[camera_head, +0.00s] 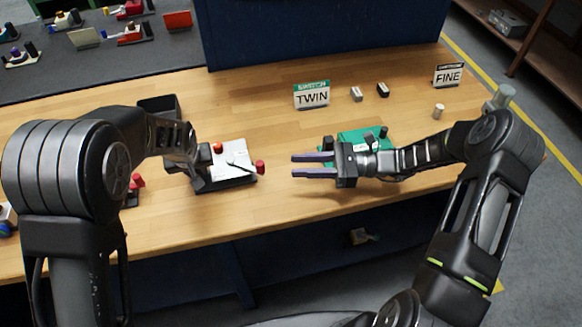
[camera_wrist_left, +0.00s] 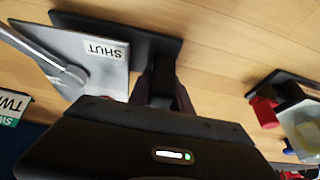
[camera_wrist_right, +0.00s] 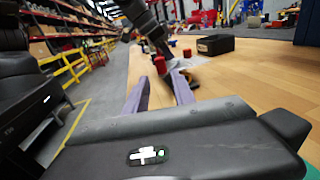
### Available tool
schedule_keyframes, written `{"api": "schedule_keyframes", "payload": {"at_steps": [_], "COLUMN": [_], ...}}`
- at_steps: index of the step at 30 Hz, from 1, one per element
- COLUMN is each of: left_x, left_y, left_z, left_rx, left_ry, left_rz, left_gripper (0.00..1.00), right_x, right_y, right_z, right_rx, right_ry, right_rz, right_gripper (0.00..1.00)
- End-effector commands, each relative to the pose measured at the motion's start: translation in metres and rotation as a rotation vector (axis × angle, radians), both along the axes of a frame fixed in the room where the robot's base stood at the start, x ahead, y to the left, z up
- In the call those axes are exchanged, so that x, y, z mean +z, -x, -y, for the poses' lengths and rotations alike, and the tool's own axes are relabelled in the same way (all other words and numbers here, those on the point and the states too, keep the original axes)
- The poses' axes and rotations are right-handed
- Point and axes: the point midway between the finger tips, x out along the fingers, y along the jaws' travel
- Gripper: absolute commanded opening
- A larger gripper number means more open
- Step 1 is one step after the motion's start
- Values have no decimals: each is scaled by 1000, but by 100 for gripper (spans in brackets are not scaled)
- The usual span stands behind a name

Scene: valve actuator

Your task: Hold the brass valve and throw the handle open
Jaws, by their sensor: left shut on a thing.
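The valve unit has a black base (camera_head: 228,184) and a pale plate (camera_head: 236,154) with a grey handle (camera_head: 240,163) and red ends. In the left wrist view its plate carries a SHUT label (camera_wrist_left: 103,50), beside the grey handle (camera_wrist_left: 62,70). I see no clear brass surface. My left gripper (camera_head: 197,178) is at the unit's left side, shut on part of it; the gripped part is largely hidden. My right gripper (camera_head: 297,165) is open and empty, right of the unit, fingers pointing left toward it. They also show in the right wrist view (camera_wrist_right: 160,90).
A green item (camera_head: 352,137) lies behind my right gripper. TWIN (camera_head: 312,97) and FINE (camera_head: 448,76) signs and small blocks (camera_head: 356,93) stand farther back. A black bin (camera_head: 158,104) and another red-knobbed unit (camera_head: 136,183) are at left.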

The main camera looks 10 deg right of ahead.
Motion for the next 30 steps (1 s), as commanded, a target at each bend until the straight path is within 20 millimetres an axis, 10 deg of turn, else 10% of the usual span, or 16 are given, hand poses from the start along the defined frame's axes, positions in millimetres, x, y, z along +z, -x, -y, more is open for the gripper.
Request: {"api": "schedule_keyframes", "payload": {"at_steps": [8, 19, 30], "left_x": [-6, -6, -6], "left_y": [5, 5, 5], "left_z": [1, 2, 2], "left_rx": [-2, -2, -1], "left_ry": [-3, -2, -1], "left_rz": [-15, -15, -14], "left_gripper": [0, 0, 0], "right_x": [1, 4, -1], "right_y": [37, 110, 114], "right_z": [15, -24, -31], "right_rx": [-119, -340, -349], "right_ry": [-89, -561, -687], "right_rz": [-202, -1166, -1434], "right_gripper": [7, 0, 0]}}
